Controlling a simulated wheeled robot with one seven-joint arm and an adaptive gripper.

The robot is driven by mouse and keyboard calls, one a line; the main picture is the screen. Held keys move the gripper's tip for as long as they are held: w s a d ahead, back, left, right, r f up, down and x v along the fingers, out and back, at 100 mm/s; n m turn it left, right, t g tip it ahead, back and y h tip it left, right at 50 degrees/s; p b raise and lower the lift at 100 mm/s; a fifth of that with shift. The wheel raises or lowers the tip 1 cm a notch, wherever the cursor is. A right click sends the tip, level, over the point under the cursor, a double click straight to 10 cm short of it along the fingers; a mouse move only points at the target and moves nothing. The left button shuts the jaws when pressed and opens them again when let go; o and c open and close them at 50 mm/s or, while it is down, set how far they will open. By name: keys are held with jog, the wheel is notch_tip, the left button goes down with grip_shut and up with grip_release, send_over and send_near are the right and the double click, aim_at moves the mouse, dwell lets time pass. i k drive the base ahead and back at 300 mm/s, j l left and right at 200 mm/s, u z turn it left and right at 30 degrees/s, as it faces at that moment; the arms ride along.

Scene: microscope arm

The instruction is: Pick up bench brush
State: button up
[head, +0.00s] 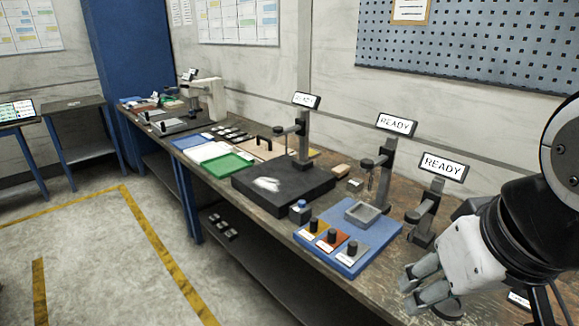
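My gripper (418,287) is at the lower right, over the front part of the workbench (385,262). Its grey fingers point left and down, and I see nothing held between them. The gap between the fingertips is not clear from this angle. I cannot pick out the bench brush with certainty. A small tan, wood-coloured piece (341,171) lies at the back of the bench, right of the black plate, and may be the brush or part of it. It is too small to tell. My gripper is well apart from it, nearer and to the right.
A blue tray (374,254) with several black knobs and a grey square dish (362,213) lies left of my gripper. Upright stands with READY signs (396,124) rise behind. A black plate (284,188) and green tray (230,166) are farther left. The floor at left is clear.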

aim_at(341, 171)
jog(key=i+z, duration=0.2)
jog(key=i+j+z, duration=0.1)
jog(key=z, duration=0.3)
jog(key=j+z, duration=0.25)
jog(key=z, duration=0.15)
jog(key=i+j+z, duration=0.15)
jog(key=j+z, duration=0.15)
jog(key=j, duration=0.65)
jog(key=j+z, duration=0.35)
jog(key=j, duration=2.8)
jog(key=i, duration=0.55)
